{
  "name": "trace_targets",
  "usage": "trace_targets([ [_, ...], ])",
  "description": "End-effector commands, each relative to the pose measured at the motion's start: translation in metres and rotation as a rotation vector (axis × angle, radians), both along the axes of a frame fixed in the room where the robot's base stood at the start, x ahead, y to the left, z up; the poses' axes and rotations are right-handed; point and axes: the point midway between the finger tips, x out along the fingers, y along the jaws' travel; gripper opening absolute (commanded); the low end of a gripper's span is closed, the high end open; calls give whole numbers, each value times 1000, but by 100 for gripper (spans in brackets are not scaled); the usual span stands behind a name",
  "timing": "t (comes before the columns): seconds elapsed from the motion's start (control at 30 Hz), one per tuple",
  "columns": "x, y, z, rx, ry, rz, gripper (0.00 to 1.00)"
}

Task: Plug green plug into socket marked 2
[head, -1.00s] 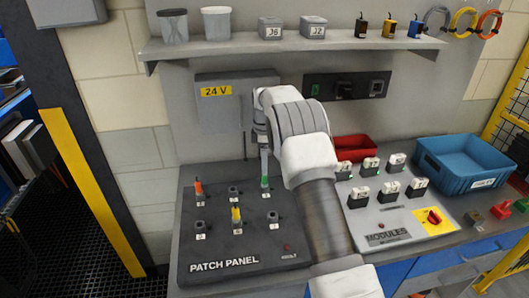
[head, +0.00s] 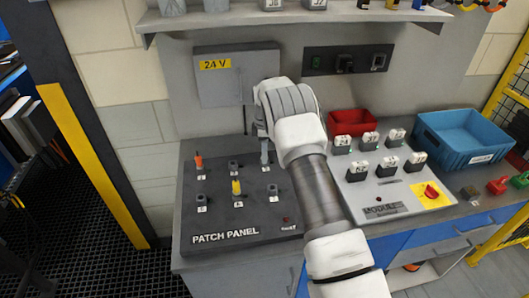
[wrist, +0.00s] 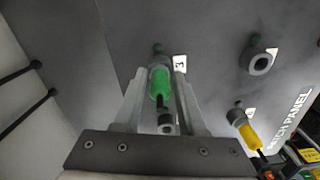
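The green plug (wrist: 160,82) stands at the socket by the label 3 (wrist: 180,64) in the wrist view. My gripper (wrist: 163,78) has one finger on each side of it, very close to its sides. I cannot tell whether the fingers press on it. In the head view my gripper (head: 265,155) is low over the back right of the patch panel (head: 222,222) and hides the plug. An empty socket (head: 234,166), back row middle, is left of my gripper; its label is too small to read. It seems to show between my fingers in the wrist view (wrist: 166,124).
An orange plug (head: 198,160) stands in the back left socket and a yellow plug (head: 236,186) in the front middle one. Empty sockets (head: 201,200) and (head: 272,190) flank the yellow plug. A modules board (head: 385,190), red bin (head: 352,122) and blue bin (head: 462,138) lie right.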

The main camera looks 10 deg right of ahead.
Motion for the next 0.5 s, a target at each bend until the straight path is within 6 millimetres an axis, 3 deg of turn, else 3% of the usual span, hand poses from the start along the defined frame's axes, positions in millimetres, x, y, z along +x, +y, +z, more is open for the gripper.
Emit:
trace_targets([
  [0.03,0,0,0,0,0,0,29],
  [0.2,0,0,0,0,0,0,0],
  [0.5,0,0,2,0,-1,0,0],
])
